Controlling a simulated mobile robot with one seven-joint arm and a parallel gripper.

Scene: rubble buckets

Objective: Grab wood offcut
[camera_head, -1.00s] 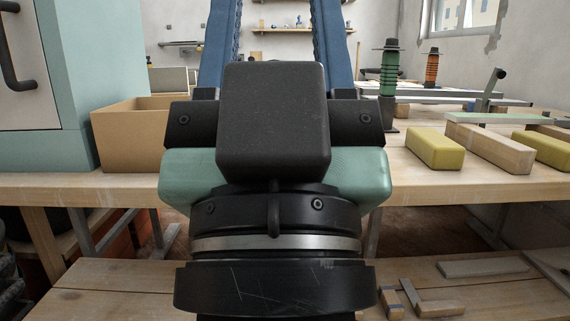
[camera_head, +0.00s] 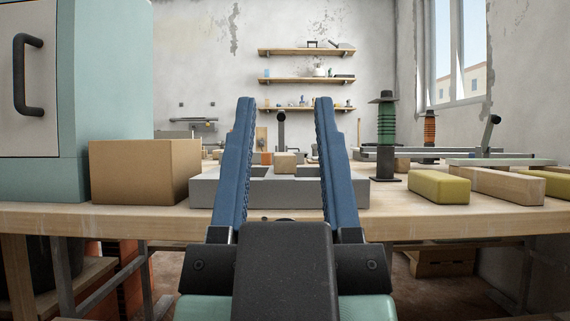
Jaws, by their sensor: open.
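My gripper (camera_head: 283,103) is open and empty, its two blue fingers upright and wide apart in the middle of the view. A small light wood block (camera_head: 286,162) shows in the gap between the fingers, beyond them, at a grey slotted block or tray (camera_head: 268,188); I cannot tell whether it is in it or behind it. A longer wood block (camera_head: 495,183) lies on the bench at the right, between two yellow blocks (camera_head: 439,187). Either wood block could be the wood offcut. My gripper touches neither. My fingers hide parts of the grey piece.
The wooden workbench (camera_head: 400,222) spans the view. A cardboard-coloured box (camera_head: 145,172) and a pale green cabinet (camera_head: 110,90) stand at the left. A green-ringed post (camera_head: 385,140) and an orange-ringed one (camera_head: 429,132) stand at the right. Wall shelves (camera_head: 305,81) are far behind.

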